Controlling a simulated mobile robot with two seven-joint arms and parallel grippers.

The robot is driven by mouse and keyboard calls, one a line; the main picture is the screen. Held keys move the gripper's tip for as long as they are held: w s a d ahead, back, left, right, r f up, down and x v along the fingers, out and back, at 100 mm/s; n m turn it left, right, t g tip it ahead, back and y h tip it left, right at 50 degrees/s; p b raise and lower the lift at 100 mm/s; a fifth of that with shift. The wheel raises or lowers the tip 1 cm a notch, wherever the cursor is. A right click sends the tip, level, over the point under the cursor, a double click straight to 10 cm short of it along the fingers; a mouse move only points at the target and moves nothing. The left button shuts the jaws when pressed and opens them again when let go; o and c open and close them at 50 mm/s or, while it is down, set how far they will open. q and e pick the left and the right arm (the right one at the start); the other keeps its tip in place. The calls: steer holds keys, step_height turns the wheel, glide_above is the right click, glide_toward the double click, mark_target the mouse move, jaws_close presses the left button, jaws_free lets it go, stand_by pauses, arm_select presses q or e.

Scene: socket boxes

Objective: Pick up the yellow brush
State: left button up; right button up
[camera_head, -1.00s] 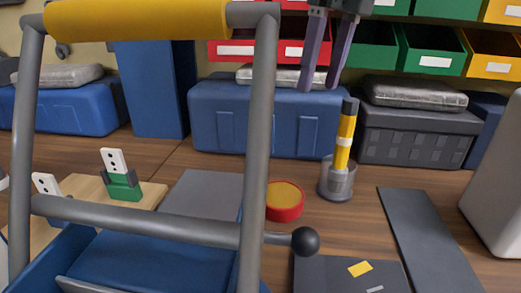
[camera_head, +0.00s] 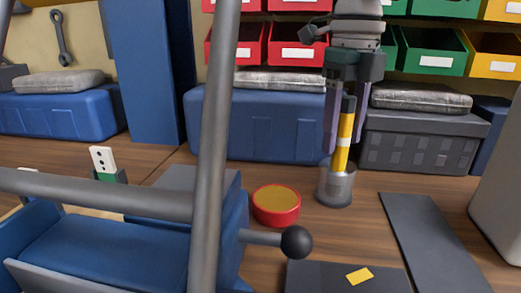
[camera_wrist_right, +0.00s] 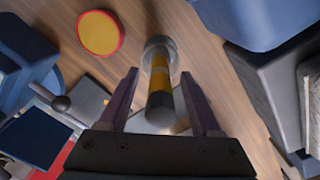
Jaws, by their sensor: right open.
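The yellow brush (camera_head: 344,142) stands upright in a grey metal cup (camera_head: 335,188) on the wooden table. It has a yellow body with a pale band and a dark top end. My right gripper (camera_head: 340,145) is open and points down, with one finger on each side of the brush's upper part. In the right wrist view, the brush (camera_wrist_right: 160,80) lies between the two open fingers (camera_wrist_right: 160,100), with a gap visible on both sides. The lower end of the brush is hidden inside the cup. My left gripper is not in view.
A red round container (camera_head: 276,205) with a yellow top sits left of the cup. A grey frame (camera_head: 212,150) with a black knob (camera_head: 297,241) stands in front. Blue (camera_head: 260,125) and dark grey (camera_head: 420,140) boxes stand behind. A flat dark strip (camera_head: 430,235) lies at right.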

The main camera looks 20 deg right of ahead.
jaws_close()
stand_by(0.5)
